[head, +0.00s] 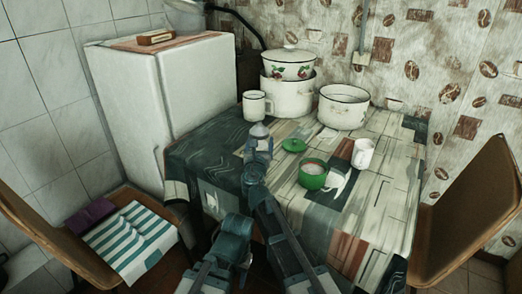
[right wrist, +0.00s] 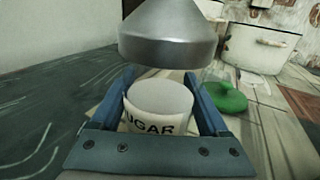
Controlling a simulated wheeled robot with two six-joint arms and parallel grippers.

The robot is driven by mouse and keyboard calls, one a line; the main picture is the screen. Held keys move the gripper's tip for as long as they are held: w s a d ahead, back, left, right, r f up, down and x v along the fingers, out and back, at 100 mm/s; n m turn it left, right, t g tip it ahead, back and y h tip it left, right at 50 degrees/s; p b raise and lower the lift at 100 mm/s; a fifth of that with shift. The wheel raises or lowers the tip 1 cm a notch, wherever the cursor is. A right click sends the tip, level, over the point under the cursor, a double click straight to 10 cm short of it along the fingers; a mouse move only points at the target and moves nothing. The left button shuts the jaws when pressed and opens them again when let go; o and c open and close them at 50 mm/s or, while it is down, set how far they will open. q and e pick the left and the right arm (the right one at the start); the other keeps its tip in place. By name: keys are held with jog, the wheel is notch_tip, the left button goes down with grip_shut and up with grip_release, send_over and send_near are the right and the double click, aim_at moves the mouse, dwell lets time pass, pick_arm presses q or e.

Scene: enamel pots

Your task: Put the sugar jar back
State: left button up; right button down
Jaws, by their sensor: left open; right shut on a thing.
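The sugar jar shows in the right wrist view as a white body lettered SUGAR (right wrist: 158,108) under a grey metal cone top. In the head view its pale grey top (head: 259,130) shows above the table; its lower part is hidden behind my right gripper (head: 258,146). My right gripper (right wrist: 165,100) is shut on the jar, a finger on each side, and the jar looks about upright. I cannot tell whether its base touches the table. My left gripper (head: 234,228) is low near the table's front edge, away from the jar. It is open; its fingers are hard to make out.
A fridge (head: 165,90) is left; chairs flank the table.

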pick_arm(q)
jog(key=shift+f, duration=0.65)
pick_arm(e)
jog(key=shift+f, duration=0.6)
jog(key=shift+f+b, duration=0.25)
jog(key=shift+b, duration=0.15)
pick_arm(q)
jog(key=shift+f, duration=0.1)
pick_arm(e)
grip_release()
jog(key=shift+r, duration=0.1)
